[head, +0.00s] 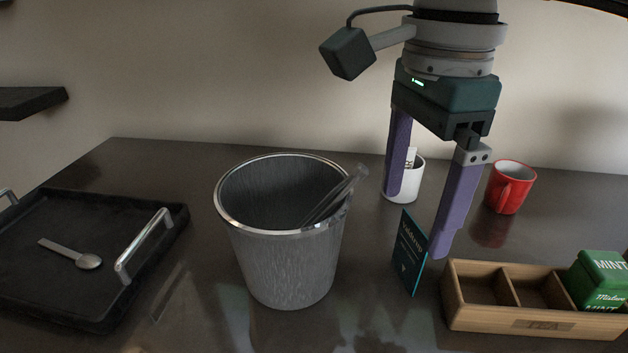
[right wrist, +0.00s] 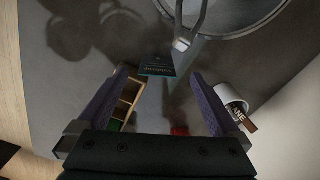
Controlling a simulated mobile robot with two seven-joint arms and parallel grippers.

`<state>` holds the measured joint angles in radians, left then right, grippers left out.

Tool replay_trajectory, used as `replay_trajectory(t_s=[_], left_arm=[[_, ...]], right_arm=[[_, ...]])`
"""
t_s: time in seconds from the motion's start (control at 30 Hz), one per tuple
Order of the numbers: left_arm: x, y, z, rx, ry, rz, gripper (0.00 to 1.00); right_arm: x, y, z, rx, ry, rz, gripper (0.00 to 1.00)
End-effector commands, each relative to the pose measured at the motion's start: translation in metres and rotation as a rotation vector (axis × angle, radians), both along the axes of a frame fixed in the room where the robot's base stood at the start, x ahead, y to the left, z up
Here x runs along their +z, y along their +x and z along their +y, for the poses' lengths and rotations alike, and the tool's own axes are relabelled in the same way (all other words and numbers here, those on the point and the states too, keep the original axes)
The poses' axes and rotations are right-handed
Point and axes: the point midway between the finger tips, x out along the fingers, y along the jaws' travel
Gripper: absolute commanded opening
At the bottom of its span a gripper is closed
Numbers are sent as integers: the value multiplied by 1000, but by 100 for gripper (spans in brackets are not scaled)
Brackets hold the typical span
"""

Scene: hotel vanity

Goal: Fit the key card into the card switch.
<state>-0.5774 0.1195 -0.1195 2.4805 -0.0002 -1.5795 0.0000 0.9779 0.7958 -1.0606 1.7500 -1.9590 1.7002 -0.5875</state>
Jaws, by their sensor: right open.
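A teal card (head: 410,254) with light writing stands tilted on the dark counter, between the bucket and the wooden tea box. It also shows in the right wrist view (right wrist: 157,66). I cannot tell for certain whether it is the key card. No card switch is recognisable in either view. My right gripper (head: 414,228) is open and points down, with its fingers spread above and behind the card in the head view. In the right wrist view the card lies ahead of the gap between the fingers (right wrist: 159,88), and nothing is between them. My left gripper is not in view.
A grey metal bucket (head: 285,265) with tongs (head: 338,195) stands left of the card. A wooden tea box (head: 535,323) holds a green mint tin (head: 602,278). A white cup (head: 412,185) and red mug (head: 507,190) stand behind. A black tray (head: 60,290) with a spoon (head: 75,255) lies left.

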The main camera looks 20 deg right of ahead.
Motion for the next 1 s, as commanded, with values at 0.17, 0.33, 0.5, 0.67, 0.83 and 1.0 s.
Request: replay_trajectory(t_s=[0.17, 0.33, 0.5, 0.67, 0.83, 1.0], left_arm=[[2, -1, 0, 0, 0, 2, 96], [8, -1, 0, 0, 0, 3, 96], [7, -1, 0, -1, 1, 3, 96], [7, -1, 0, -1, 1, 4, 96], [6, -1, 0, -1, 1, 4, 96], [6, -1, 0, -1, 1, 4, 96]], right_arm=[[-16, -1, 0, 0, 2, 1, 100], [-41, -5, -5, 0, 1, 4, 100], [-62, -4, -4, 0, 3, 1, 100], [-65, -3, -4, 1, 4, -3, 100], [-65, -3, -4, 1, 4, -3, 92], [-64, -3, -4, 1, 4, -3, 73]])
